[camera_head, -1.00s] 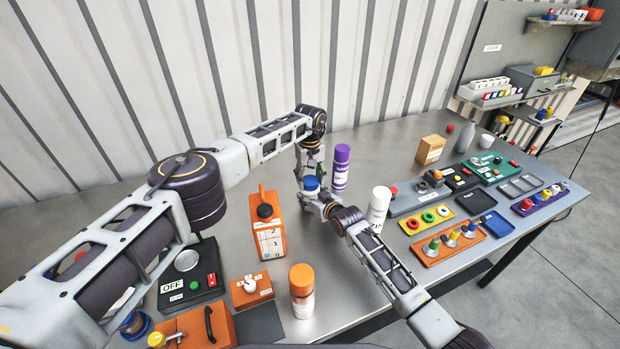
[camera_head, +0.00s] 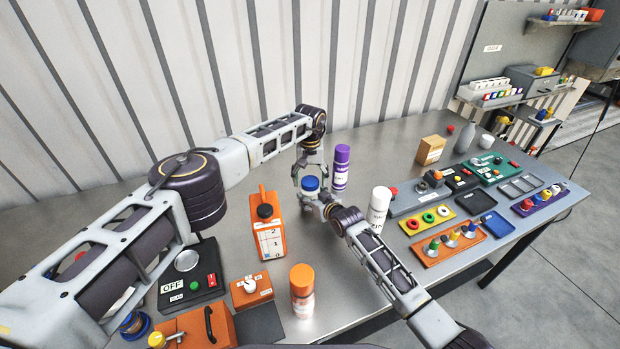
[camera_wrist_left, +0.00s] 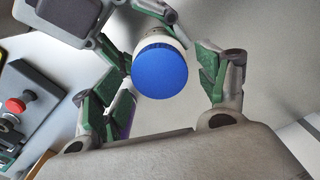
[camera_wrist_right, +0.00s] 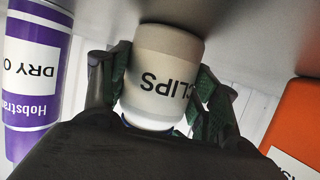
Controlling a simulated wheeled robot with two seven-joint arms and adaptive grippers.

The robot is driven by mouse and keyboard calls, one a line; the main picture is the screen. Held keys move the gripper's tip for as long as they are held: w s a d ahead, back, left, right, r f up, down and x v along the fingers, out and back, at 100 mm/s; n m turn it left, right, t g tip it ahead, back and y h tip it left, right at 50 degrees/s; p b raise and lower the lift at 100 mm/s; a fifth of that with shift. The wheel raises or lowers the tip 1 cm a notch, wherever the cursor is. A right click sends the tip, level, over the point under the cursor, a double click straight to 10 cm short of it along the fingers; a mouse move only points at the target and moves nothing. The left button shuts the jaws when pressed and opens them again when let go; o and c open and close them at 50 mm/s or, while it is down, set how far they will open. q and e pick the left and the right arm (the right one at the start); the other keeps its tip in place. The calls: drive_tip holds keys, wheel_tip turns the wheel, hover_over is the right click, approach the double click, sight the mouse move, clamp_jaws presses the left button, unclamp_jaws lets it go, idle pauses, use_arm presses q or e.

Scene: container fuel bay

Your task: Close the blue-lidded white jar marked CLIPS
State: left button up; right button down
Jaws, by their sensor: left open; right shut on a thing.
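The white CLIPS jar (camera_wrist_right: 165,72) is held between the fingers of my right gripper (camera_wrist_right: 162,90), and its lettering shows upside down in the right wrist view. Its blue lid (camera_wrist_left: 160,70) is on top of the jar, seen from above in the left wrist view and also in the head view (camera_head: 311,183). I cannot tell how tightly the lid sits. My left gripper (camera_wrist_left: 165,85) is open above the jar, its fingers on either side of the lid with a gap. In the head view my right gripper (camera_head: 318,203) reaches the jar from the lower right.
A purple spray can (camera_head: 340,168) stands just behind the jar. An orange jug (camera_head: 267,225) is to its left, and a white can (camera_head: 379,207) to its right. An orange-capped bottle (camera_head: 302,290) stands nearer. Trays and switch boxes fill the table's right side.

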use_arm(q)
drive_tip(key=shift+r, duration=2.25)
drive_tip(key=shift+r, duration=0.1)
drive_tip(key=shift+c, duration=0.3)
